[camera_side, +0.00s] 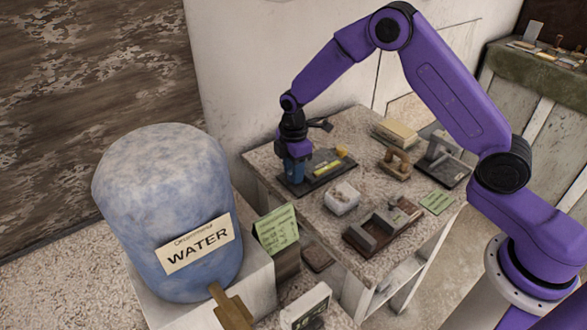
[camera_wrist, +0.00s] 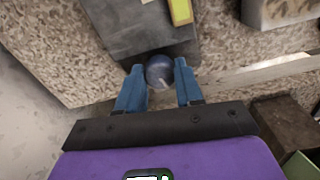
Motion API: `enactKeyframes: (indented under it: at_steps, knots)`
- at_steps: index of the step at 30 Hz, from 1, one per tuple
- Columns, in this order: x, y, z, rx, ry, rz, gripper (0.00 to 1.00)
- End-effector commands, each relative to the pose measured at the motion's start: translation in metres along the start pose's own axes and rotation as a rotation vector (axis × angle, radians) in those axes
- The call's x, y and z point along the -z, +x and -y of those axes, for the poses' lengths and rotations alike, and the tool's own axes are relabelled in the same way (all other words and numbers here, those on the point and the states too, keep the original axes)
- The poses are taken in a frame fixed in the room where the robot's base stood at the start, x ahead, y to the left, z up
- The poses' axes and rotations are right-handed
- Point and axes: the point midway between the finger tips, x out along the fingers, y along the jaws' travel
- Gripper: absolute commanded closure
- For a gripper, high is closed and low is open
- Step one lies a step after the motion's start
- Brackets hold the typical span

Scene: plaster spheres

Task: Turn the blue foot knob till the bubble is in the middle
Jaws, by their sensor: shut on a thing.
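A dark plate (camera_side: 322,180) lies on the speckled table, with a yellow vial (camera_side: 328,169) on it and a small yellow knob (camera_side: 341,152) at its far end. The plate (camera_wrist: 145,38) and part of the vial (camera_wrist: 181,11) also show in the wrist view. The bubble is too small to make out. The round, dark blue foot knob (camera_wrist: 159,72) sits at the plate's near end. My gripper (camera_wrist: 159,84) is shut on it, one blue finger on each side. In the side view my gripper (camera_side: 295,172) points down at the plate's left end and hides the knob.
A white block (camera_side: 342,198), a dark vise-like tool (camera_side: 383,226), a wooden-handled tool (camera_side: 396,164) and a stack of pale blocks (camera_side: 395,133) stand right of the plate. A large blue water barrel (camera_side: 165,200) stands front left, beside a green card (camera_side: 277,229).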

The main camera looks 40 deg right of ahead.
Motion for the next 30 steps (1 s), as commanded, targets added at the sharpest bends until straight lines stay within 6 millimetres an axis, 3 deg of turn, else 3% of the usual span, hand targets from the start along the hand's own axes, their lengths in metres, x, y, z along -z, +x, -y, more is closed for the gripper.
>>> enactKeyframes:
  at_steps: [12,27,28,30]
  knots:
    - [0.0007,-0.0009,-0.0003,-0.001,0.184,-0.001,0.95]
    - [0.0009,-0.0011,-0.0003,-0.002,0.202,-0.001,0.95]
    - [0.0009,-0.0011,-0.0003,-0.002,0.202,-0.001,0.55]
    - [0.0009,-0.0009,-0.0003,-0.001,0.202,-0.001,0.39]
